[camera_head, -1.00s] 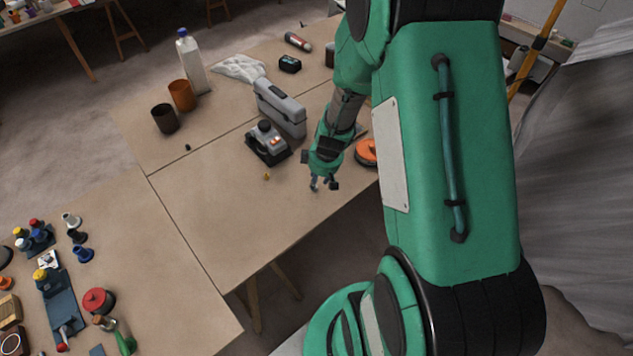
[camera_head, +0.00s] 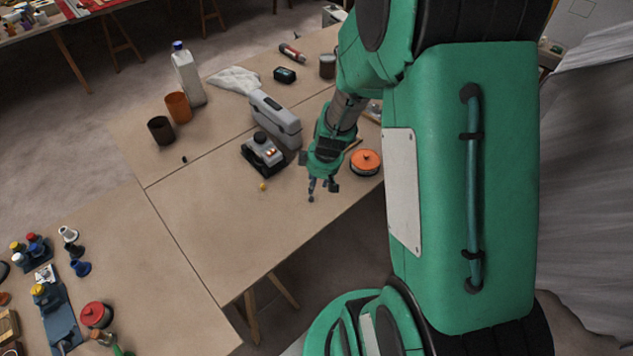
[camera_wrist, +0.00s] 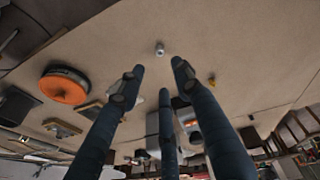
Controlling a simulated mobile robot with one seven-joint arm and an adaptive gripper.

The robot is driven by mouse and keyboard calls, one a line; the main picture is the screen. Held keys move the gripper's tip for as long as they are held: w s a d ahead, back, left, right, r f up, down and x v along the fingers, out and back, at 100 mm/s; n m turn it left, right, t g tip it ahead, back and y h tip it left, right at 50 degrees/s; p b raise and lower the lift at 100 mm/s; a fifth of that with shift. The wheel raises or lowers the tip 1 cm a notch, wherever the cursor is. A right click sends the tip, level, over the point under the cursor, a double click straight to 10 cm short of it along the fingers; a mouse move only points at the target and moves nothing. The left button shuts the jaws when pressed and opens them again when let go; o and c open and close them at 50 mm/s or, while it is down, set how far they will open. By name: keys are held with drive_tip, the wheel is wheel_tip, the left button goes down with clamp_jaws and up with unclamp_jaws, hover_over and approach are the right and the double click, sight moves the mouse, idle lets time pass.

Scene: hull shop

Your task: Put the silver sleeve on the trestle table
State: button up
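A small silver piece (camera_wrist: 160,48), which looks like the silver sleeve, is on the trestle table's brown top (camera_wrist: 215,38). It is beyond my fingertips in the wrist view, and a gap shows around it. In the head view my gripper (camera_head: 320,188) is over the near part of the trestle table (camera_head: 225,235), left of an orange round tin. My gripper's three dark fingers (camera_wrist: 157,76) are spread open with nothing between them. In the head view the sleeve is too small to tell surely from the fingertips.
A grey-black device (camera_head: 263,154), a grey case (camera_head: 276,118) and a yellow bit (camera_head: 263,187) are left of my gripper. The orange tin (camera_head: 366,162) is right. Cups and a bottle (camera_head: 187,75) stand farther back. The front left tabletop is clear.

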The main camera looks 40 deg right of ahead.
drive_tip(key=a+r+m+t, duration=0.1)
drive_tip(key=a+r, duration=0.6)
drive_tip(key=r, duration=0.3)
drive_tip(key=a+r, duration=0.7)
drive_tip(key=r, duration=0.3)
drive_tip(key=s+a+r+m+t, duration=0.1)
drive_tip(key=s+a+r+m, duration=0.1)
drive_tip(key=s+a+r, duration=0.8)
drive_tip(key=s+r, duration=0.3)
drive_tip(key=s, duration=0.2)
drive_tip(key=shift+a+r+m+y, duration=0.3)
drive_tip(key=shift+a+m, duration=0.1)
